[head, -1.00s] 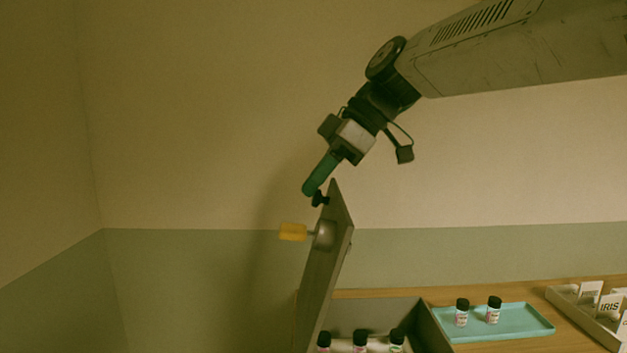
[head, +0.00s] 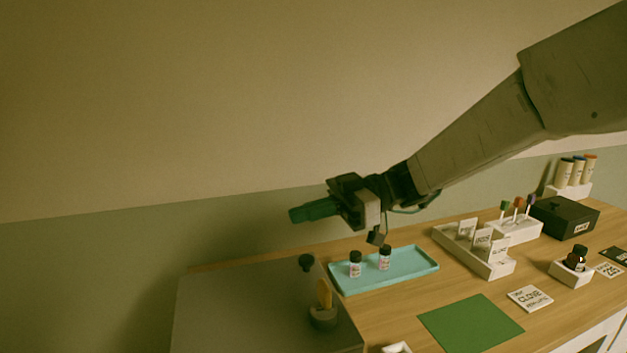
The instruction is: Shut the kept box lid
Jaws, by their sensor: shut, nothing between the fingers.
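The grey box lid (head: 250,310) lies flat at the lower left in the head view. It looks down over the box, and no box interior shows. A yellow tab on a round grey mount (head: 323,317) stands on the lid near its right side. A small black knob (head: 306,262) is near the lid's far right corner. My gripper (head: 293,215) is shut and empty, with its green fingers together pointing left. It hangs in the air above the lid's far edge, apart from it. The bottles inside the box are hidden.
Right of the lid, a teal tray (head: 425,266) holds two small bottles (head: 355,264). Further right are a white card holder (head: 495,268), a black box (head: 563,218) and a dark bottle in a white stand (head: 570,274). A green mat (head: 470,323) lies in front.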

